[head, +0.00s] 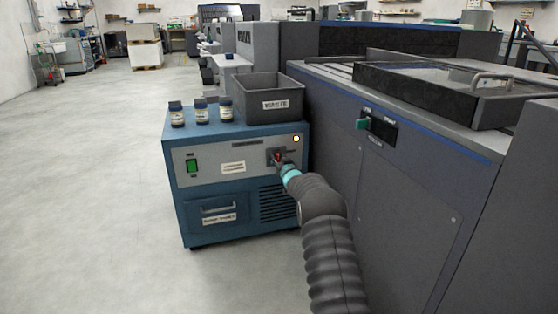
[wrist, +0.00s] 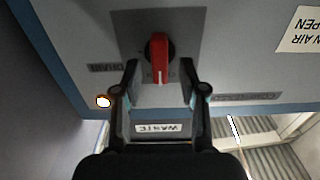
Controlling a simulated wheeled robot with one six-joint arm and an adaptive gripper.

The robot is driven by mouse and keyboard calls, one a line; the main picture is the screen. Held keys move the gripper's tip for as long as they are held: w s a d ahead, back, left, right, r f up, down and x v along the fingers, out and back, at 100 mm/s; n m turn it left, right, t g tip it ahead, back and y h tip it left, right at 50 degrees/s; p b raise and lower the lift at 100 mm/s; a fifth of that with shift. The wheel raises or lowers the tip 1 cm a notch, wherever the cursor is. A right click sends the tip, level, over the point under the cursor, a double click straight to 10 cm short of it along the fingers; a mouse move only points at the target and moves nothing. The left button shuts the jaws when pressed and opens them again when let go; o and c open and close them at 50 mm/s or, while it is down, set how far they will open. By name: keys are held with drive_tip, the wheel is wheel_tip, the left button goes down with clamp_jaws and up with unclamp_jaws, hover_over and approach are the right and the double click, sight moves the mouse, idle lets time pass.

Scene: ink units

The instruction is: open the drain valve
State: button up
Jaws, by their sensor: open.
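The drain valve is a red knob (wrist: 160,56) on a dark square plate in the wrist view, with a white mark on its handle; a label beside it appears upside down. In the head view the red knob (head: 278,156) is on the grey front panel of the blue unit, partly hidden by my arm. My gripper (wrist: 160,72) is open, with one finger on each side of the knob's handle. Gaps show between fingers and handle, and I cannot tell any contact. In the head view my gripper (head: 283,164) is small, close against the panel.
The blue unit (head: 185,220) carries a grey waste bin (head: 270,100) and several small bottles (head: 201,110) on top. A lit lamp (head: 296,139) and green switch (head: 192,166) are on its panel. A large grey machine (head: 400,190) stands close at right. Floor at left is clear.

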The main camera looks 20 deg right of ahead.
clamp_jaws()
drive_tip(key=shift+m, duration=0.3)
drive_tip(key=m, duration=0.1)
drive_tip(key=m+p, duration=0.1)
drive_tip(key=m, duration=0.1)
drive_tip(key=shift+d+m, duration=0.2)
drive_tip(key=shift+m, duration=0.1)
drive_tip(key=shift+d+f+m+p, duration=0.2)
drive_tip(key=shift+m+p, duration=0.3)
drive_tip(key=shift+m, duration=1.75)
drive_tip(key=shift+d+f+m+p, duration=0.15)
drive_tip(key=shift+m+p, duration=0.35)
drive_tip(key=shift+m, duration=1.8)
drive_tip(key=shift+d+f+m+p, duration=0.15)
drive_tip(key=shift+m+p, duration=0.35)
drive_tip(key=shift+m, duration=1.75)
drive_tip(key=shift+a+f, duration=0.1)
